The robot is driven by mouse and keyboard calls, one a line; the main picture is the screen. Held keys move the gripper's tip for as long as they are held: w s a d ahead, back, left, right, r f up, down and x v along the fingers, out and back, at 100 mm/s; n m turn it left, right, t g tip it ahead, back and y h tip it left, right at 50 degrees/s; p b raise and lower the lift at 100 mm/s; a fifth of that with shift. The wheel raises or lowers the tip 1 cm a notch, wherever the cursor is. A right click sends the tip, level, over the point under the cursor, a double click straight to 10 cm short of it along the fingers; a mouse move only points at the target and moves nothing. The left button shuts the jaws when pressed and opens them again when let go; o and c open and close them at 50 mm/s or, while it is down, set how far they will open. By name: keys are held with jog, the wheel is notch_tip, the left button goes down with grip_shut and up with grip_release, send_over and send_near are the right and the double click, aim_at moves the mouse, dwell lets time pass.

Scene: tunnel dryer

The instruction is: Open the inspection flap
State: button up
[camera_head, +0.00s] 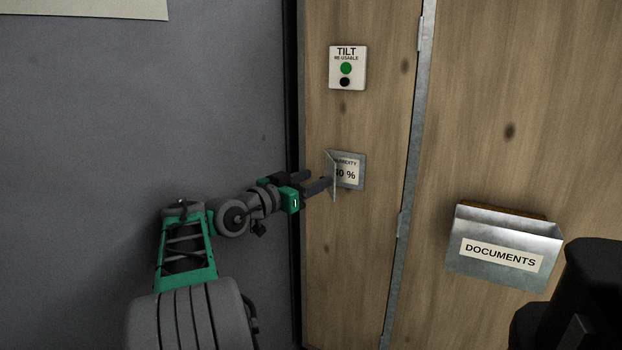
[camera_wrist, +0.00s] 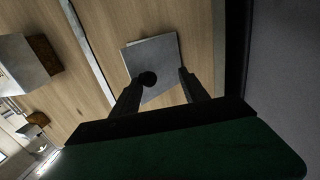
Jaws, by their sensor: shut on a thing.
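The inspection flap (camera_head: 333,174) is a thin grey metal plate on the wooden panel. In the head view it stands out from the panel at the left of a metal-framed label (camera_head: 347,173) reading "HUMIDITY" and a percentage, whose left part it covers. My gripper (camera_head: 326,184) reaches in from the left, its fingers at the flap and shut on it. In the wrist view the grey plate (camera_wrist: 158,55) lies beyond my gripper (camera_wrist: 166,76), with a dark round shape at the left fingertip. The exact contact is hard to see.
A "TILT" indicator (camera_head: 347,68) is fixed above the flap. A metal "DOCUMENTS" pocket (camera_head: 505,246) sticks out at the right, past a metal strip (camera_head: 407,180). A grey wall (camera_head: 90,110) stands at the left, with a dark gap beside the wood.

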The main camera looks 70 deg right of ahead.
jog(key=s+a+r+p, duration=0.4)
jog(key=a+r+p, duration=0.2)
jog(key=a+r, duration=0.7)
jog(key=shift+a, duration=0.2)
jog(key=shift+c, duration=0.3)
